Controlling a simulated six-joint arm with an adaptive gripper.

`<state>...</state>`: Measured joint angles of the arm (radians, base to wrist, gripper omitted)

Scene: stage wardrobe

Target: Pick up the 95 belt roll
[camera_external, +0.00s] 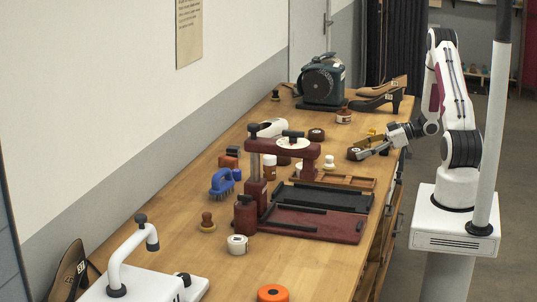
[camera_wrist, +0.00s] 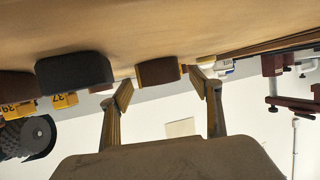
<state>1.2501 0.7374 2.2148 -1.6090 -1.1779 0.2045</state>
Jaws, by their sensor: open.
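My gripper (camera_external: 366,152) is over the right side of the bench, low, with its jaws pointing left. In the wrist view my gripper (camera_wrist: 161,88) is open, with its two fingers apart. A short brown roll-like thing (camera_wrist: 158,73) shows between and beyond the fingertips in that view, apparently on the bench top. I cannot tell whether it touches them. No 95 is legible in either view, so I cannot tell for sure which thing is the 95 belt roll. A dark brown roll (camera_external: 316,134) lies farther back on the bench.
A dark block (camera_wrist: 74,72) sits beside the brown thing. A maroon press (camera_external: 283,147) and a black tray (camera_external: 322,196) stand left of and nearer than my gripper. A white roll (camera_external: 237,244) and orange roll (camera_external: 272,293) lie in front.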

